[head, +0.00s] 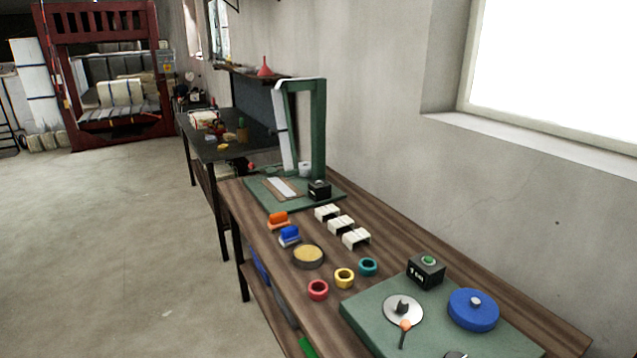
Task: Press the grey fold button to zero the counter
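No clearly grey fold button can be made out. A black box (425,272) with a green button (428,260) on top and small white marking on its front stands at the back edge of a green board (375,333). The marking is too small to read surely. A smaller black box (319,190) stands on the green base of a tall green frame (318,130) at the bench's far end; its top is too small to make out. Neither of my grippers is in view.
The wooden bench (385,235) runs along the wall. The green board carries a grey disc (403,315), an orange-tipped lever (405,325) and a blue disc (473,310). Coloured rings (344,279), white brackets (341,224) and a yellow-topped disc (308,255) lie mid-bench. Open floor is left.

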